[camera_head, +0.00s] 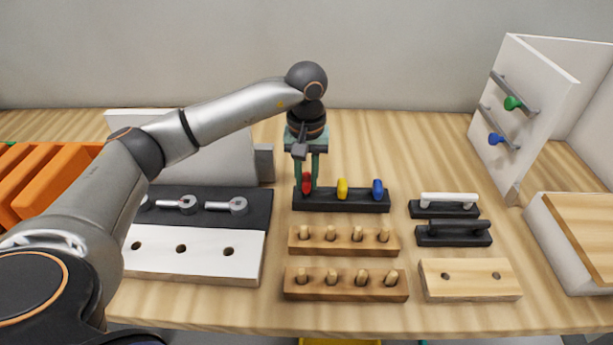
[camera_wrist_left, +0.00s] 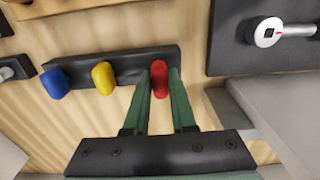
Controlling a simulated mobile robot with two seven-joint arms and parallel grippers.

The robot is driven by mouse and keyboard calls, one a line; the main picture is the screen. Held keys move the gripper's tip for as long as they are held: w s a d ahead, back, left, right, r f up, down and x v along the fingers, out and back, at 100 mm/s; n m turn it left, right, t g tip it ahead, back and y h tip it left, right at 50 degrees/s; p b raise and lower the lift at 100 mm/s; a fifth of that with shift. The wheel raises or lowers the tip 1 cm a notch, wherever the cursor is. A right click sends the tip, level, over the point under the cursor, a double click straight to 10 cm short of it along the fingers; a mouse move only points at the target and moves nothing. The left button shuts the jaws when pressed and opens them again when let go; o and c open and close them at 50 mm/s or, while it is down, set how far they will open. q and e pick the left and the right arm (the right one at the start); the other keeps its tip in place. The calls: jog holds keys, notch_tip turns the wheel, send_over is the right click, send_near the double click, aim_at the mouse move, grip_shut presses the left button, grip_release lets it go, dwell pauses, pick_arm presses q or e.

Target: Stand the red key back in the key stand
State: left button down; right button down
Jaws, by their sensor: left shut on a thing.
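The red key (camera_head: 306,183) is upright at the left end of the black key stand (camera_head: 325,203). It also shows in the left wrist view (camera_wrist_left: 159,80), at the right end of the stand (camera_wrist_left: 130,62) there. My left gripper (camera_head: 307,178) points down from above, its green fingers on either side of the red key and shut on it. Whether the key is fully seated in its slot is hidden by the fingers. The yellow key (camera_head: 342,188) and the blue key (camera_head: 377,189) stand upright in the same stand. My right gripper is not in view.
Two wooden peg blocks (camera_head: 346,290) lie in front of the stand. Black and white handles (camera_head: 453,234) are to the right. A black and white fitting board (camera_head: 200,262) and orange bins (camera_head: 55,180) are to the left. A white cabinet door (camera_head: 520,105) stands at the right.

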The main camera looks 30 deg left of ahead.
pick_arm(q)
jog(key=shift+f+b, duration=0.4)
jog(key=shift+f, duration=0.15)
dwell(0.4)
jog(key=c, duration=0.7)
grip_release()
jog(key=shift+o, duration=0.2)
jog(key=shift+r, duration=0.15)
jog(key=shift+r+p, duration=1.7)
jog(key=shift+r, duration=0.65)
